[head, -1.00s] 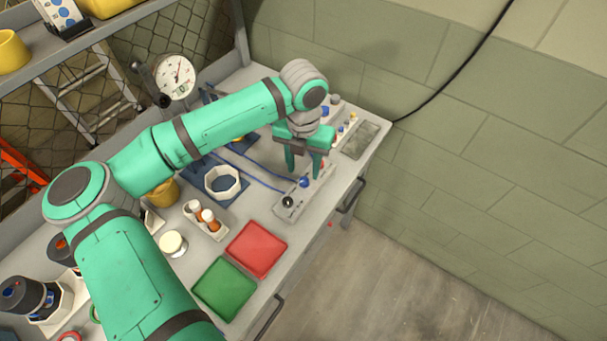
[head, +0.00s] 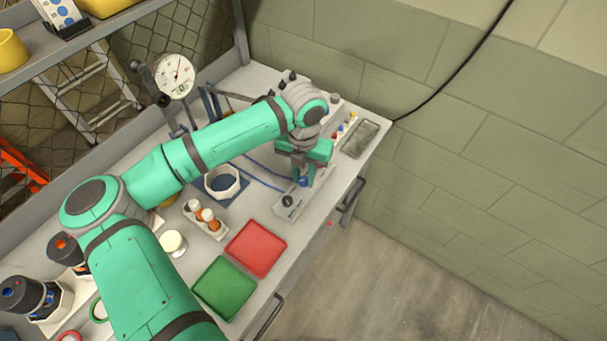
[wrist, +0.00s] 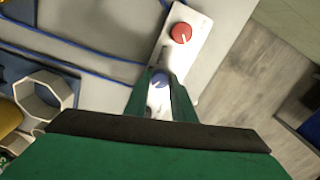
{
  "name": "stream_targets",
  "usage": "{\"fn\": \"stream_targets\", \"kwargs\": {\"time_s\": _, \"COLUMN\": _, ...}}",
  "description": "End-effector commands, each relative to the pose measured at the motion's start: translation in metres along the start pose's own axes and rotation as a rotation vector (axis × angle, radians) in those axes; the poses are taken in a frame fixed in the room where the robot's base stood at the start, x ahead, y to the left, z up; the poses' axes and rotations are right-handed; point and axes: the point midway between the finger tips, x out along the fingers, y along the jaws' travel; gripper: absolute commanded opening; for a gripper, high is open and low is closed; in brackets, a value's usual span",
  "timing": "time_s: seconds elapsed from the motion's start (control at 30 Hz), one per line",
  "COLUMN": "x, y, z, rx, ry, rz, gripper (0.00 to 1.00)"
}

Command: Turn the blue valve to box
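The blue valve (head: 303,181) is a small blue knob on a light grey valve block (head: 283,212) near the bench's front edge. In the wrist view the blue valve (wrist: 160,80) shows between the two green fingers of my gripper (wrist: 160,76). In the head view my gripper (head: 303,174) points down at the valve block, with its fingertips beside the knob. One finger lies on each side of it; I cannot tell whether they touch it. The head view partly hides the knob behind the fingers. Any marking for the box position is not readable.
A red knob (wrist: 181,32) and a black knob (head: 288,201) sit on the same block, either side of the blue one. A white octagonal ring (head: 222,182), red tray (head: 256,248) and green tray (head: 225,287) are nearby. A wall stands to the right.

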Motion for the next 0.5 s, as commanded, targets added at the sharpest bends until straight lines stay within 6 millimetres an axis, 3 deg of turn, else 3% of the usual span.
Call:
{"fn": "stream_targets", "kwargs": {"time_s": 0.27, "x": -0.0004, "y": 0.0003, "z": 0.0017, "rx": 0.047, "ry": -0.001, "rz": 0.006, "gripper": 0.01}}
{"fn": "stream_targets", "kwargs": {"time_s": 0.5, "x": -0.0008, "y": 0.0004, "z": 0.0022, "rx": 0.199, "ry": -0.001, "rz": 0.008, "gripper": 0.01}}
